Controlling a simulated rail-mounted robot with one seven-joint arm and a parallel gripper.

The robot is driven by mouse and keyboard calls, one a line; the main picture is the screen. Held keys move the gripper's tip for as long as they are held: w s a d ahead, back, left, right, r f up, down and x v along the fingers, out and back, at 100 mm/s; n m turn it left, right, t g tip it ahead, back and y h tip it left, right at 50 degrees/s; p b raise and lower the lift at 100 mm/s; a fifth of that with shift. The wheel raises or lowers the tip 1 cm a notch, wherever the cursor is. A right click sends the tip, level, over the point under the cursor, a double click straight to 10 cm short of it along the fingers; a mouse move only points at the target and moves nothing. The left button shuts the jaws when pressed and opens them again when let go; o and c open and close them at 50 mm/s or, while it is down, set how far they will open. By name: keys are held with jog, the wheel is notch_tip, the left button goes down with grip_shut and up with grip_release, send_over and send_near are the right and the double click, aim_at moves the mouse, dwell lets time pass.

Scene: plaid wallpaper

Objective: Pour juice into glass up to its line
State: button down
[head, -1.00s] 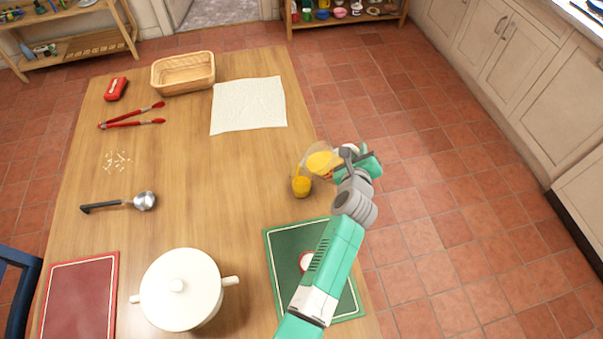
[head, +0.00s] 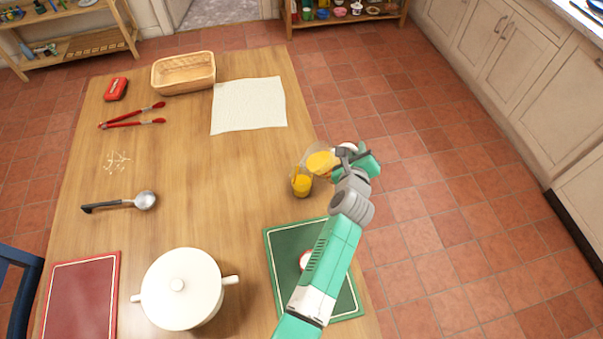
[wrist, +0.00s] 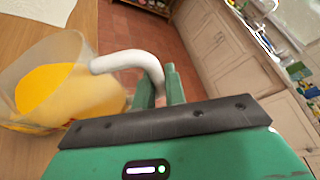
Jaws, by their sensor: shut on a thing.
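A clear jug (head: 320,160) with orange juice is tilted to the left above the right edge of the wooden table. The jug also shows in the wrist view (wrist: 88,70), with juice inside and a white handle (wrist: 130,58). My gripper (head: 345,157) is shut on the jug's handle; its green fingers show in the wrist view (wrist: 160,84). The glass (head: 301,184) stands on the table just below and left of the jug's lip and holds orange juice. The line on the glass is too small to make out. The glass is hidden in the wrist view.
A green board (head: 283,252) lies in front, partly under my arm, with a small red-and-white item (head: 305,260) on it. The table's centre is clear.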

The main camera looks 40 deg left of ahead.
jog(key=shift+a+r, duration=0.1)
jog(key=shift+r, duration=0.25)
dwell(0.4)
jog(key=w+d+f+m+g+y+b, duration=0.1)
jog(key=w+d+f+m+b, duration=0.1)
jog(key=f+b, duration=0.4)
jog(key=w+d+f+m+g+y+b, duration=0.1)
jog(key=w+d+f+m+g+b, duration=0.1)
jog(key=f+b, duration=0.4)
jog(key=shift+w+d+f+m+b, duration=0.35)
jog(key=shift+f+m+b, duration=0.05)
jog(key=shift+f+m, duration=0.4)
